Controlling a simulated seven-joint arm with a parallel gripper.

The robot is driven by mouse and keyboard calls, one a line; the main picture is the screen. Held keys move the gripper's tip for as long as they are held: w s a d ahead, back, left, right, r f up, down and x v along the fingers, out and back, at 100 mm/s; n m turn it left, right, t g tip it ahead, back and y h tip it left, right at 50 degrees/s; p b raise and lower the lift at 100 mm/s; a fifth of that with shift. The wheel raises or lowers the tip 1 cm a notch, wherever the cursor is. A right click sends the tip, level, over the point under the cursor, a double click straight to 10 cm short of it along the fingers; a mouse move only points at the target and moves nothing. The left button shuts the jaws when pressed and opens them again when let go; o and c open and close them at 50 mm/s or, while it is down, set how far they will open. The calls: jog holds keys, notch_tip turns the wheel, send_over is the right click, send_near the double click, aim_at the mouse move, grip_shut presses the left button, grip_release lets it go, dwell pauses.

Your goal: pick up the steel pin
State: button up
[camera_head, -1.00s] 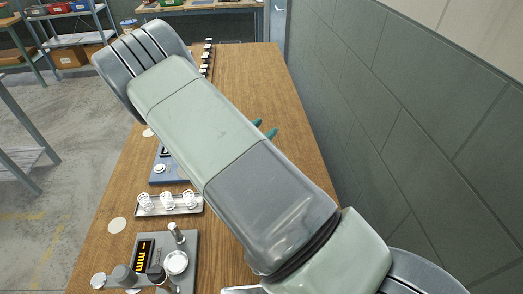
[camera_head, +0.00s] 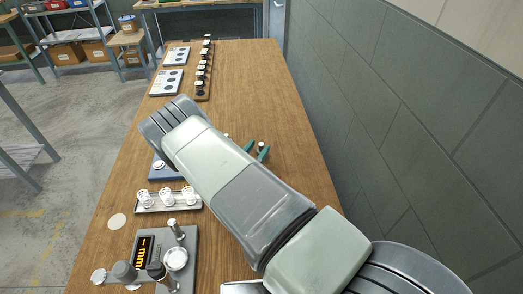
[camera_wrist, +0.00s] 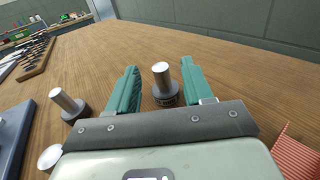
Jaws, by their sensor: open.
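A steel pin (camera_wrist: 161,76), a bright cylinder on a dark knurled base, stands upright on the wooden table between my gripper's green fingers in the wrist view. My gripper (camera_wrist: 160,82) is open, with one finger on each side of the pin and the right one closer. I cannot tell whether that finger touches it. In the head view the green fingertips (camera_head: 256,150) show past my arm, with a small bright top (camera_head: 262,145) by them. A second, similar steel pin (camera_wrist: 65,102) stands outside the left finger in the wrist view.
A pegged rack (camera_head: 203,88) and white cards (camera_head: 172,83) lie farther back. A ridged reddish object (camera_wrist: 293,150) is at right in the wrist view. A wall borders the right side.

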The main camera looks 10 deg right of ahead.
aim_at(260, 146)
jog(key=x, duration=0.4)
jog(key=shift+w+d, duration=0.2)
jog(key=shift+w, duration=0.05)
grip_shut()
